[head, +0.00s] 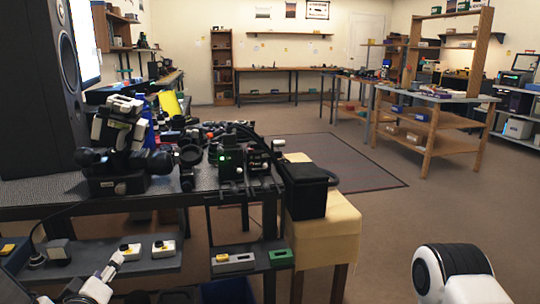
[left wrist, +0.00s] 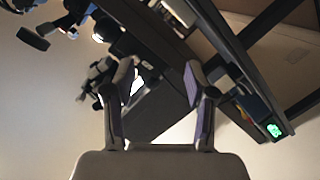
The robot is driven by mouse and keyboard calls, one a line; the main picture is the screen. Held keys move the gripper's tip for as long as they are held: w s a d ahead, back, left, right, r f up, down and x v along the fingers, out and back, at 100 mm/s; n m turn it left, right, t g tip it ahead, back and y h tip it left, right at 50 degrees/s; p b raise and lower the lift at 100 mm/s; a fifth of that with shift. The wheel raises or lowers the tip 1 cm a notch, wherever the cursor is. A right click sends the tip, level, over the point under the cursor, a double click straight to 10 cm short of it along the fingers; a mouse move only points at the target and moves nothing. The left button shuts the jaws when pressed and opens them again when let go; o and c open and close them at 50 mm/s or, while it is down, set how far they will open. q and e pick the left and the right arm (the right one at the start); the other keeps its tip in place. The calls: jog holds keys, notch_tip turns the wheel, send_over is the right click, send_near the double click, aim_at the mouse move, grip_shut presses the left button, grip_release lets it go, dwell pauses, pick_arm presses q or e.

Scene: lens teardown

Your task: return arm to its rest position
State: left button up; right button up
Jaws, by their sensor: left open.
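My left gripper (head: 112,264) shows small at the lower left of the head view, by the lower shelf of the near workbench. Its two dark fingers are spread in the left wrist view (left wrist: 158,85), with nothing between them. Shelf and bench parts show beyond the fingertips. Contact between the fingers and the shelf cannot be made out. A white and black link of my right arm shows at the bottom right of the head view. My right gripper is out of view.
The near workbench (head: 120,205) holds black devices and cables. Its lower shelf (head: 195,257) carries several small boxes. A black box (head: 305,190) sits on a yellowish stand (head: 325,235) at the bench's right end. Open floor (head: 390,225) lies to the right.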

pick_arm(q)
jog(key=s+d+f+m+g+h, duration=0.1)
jog(key=s+d+f+m+g, duration=0.2)
jog(key=f, duration=0.5)
jog(key=s+d+f+g+h, duration=0.1)
jog(key=s+d+f+g, duration=0.1)
jog(key=s+f, duration=0.5)
jog(key=s+d+f+m+g+h, duration=0.1)
jog(key=s+d+f+m+g, duration=0.15)
jog(key=f, duration=0.75)
jog(key=s+d+f+m+g, duration=0.2)
jog(key=s+f+g, duration=0.2)
jog(key=s, duration=0.5)
jog(key=s+d+f+m+g, duration=0.25)
jog(key=s+f+g, duration=0.25)
jog(key=s, duration=0.4)
notch_tip(320, 180, up, 29)
jog(key=p, duration=2.9)
jog(key=shift+w+a+r+t, duration=0.15)
jog(key=shift+w+a+t, duration=0.05)
jog(key=shift+a+t, duration=0.2)
